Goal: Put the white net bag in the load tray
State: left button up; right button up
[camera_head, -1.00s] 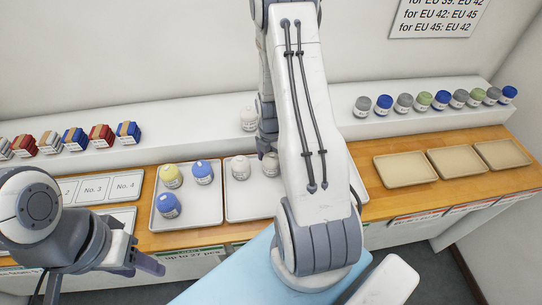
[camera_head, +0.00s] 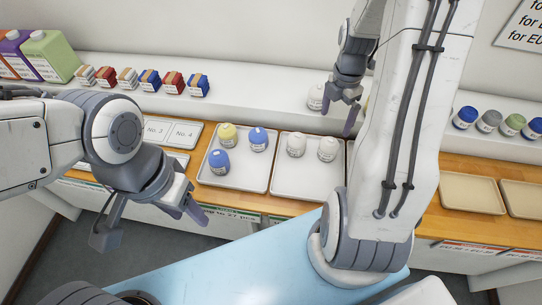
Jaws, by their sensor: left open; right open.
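A white net bag (camera_head: 316,97) stands on the raised back shelf, partly hidden by my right gripper (camera_head: 339,108). That gripper is open, its fingers just right of and in front of the bag; I cannot tell whether they touch it. Two whitish bags, one (camera_head: 296,145) and another (camera_head: 327,149), stand in the middle tray (camera_head: 300,182). The left tray (camera_head: 232,181) holds a yellow bag (camera_head: 228,135) and two blue ones (camera_head: 219,162). I cannot tell which tray is the load tray. My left gripper (camera_head: 152,222) is open and empty, in front of the counter.
Small striped packs (camera_head: 173,82) and larger packages (camera_head: 50,55) line the shelf at left. More bags (camera_head: 489,121) stand at right, above empty beige trays (camera_head: 472,193). My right arm hides the counter between. A pale blue surface (camera_head: 240,272) lies in front.

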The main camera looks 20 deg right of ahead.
jog(key=s+a+r+m, duration=0.1)
jog(key=a+r+m, duration=0.2)
jog(key=a, duration=0.6)
jog(key=s+a+r+m, duration=0.1)
jog(key=a+r+m, duration=0.15)
jog(key=a, duration=0.75)
jog(key=s+a+r+m, duration=0.1)
jog(key=s+a+m, duration=0.2)
jog(key=s+a, duration=0.3)
jog(key=s+a+r+m+y, duration=0.1)
jog(key=s+a+r+m, duration=0.1)
jog(key=s+a+m, duration=0.2)
jog(key=s+a, duration=0.2)
jog(key=s, duration=0.2)
jog(key=shift+s+r, duration=0.3)
jog(key=shift+d, duration=0.15)
